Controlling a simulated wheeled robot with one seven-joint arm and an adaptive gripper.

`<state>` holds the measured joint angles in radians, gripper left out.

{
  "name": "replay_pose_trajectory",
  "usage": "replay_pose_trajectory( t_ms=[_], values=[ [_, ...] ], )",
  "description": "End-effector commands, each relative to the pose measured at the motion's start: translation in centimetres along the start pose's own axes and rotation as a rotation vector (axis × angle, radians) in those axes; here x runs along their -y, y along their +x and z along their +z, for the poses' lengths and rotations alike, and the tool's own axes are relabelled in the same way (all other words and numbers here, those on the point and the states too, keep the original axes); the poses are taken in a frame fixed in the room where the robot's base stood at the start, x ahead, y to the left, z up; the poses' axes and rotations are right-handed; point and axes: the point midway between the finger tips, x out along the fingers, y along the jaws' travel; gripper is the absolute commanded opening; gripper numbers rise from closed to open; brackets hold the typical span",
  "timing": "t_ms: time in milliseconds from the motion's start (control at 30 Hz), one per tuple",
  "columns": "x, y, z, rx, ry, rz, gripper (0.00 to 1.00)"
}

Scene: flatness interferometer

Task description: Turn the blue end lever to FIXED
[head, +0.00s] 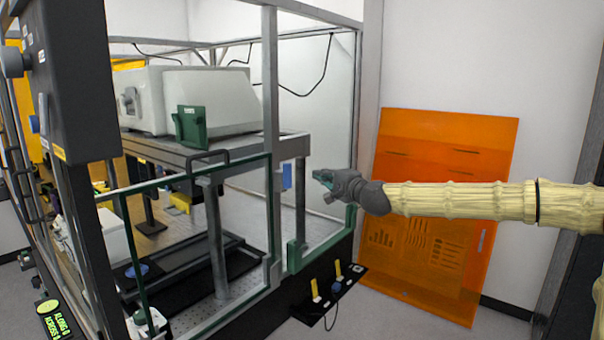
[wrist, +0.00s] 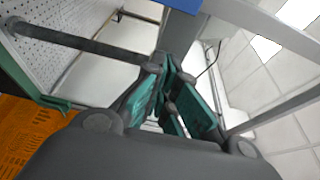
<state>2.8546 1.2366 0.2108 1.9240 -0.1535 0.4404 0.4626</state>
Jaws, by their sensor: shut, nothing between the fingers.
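The blue end lever (head: 287,176) shows as a small upright blue piece at the near corner post of the enclosure, under the end of the grey bench. In the wrist view a blue piece (wrist: 182,5), likely the same lever, is cut off by the top edge, beyond the fingers. My gripper (head: 316,174) is just right of the lever in the head view, with a small gap showing between them. Its green-padded fingers (wrist: 172,80) are shut and empty. No FIXED marking can be read in either view.
An orange panel (head: 450,150) leans on the wall behind my arm. Metal posts (head: 270,80) and a low green-edged rail (head: 295,255) frame the enclosure around the lever. A black shelf with yellow levers (head: 338,272) sits below my gripper.

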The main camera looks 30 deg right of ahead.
Motion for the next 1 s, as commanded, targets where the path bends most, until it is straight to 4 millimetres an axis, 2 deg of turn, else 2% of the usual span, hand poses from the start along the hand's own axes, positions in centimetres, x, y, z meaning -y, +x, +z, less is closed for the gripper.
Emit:
replay_pose_trajectory(
  t_ms=[1000],
  values=[
    [0.0, 6.3, -0.1, 0.0, 0.001, 0.002, 0.0]
  ],
)
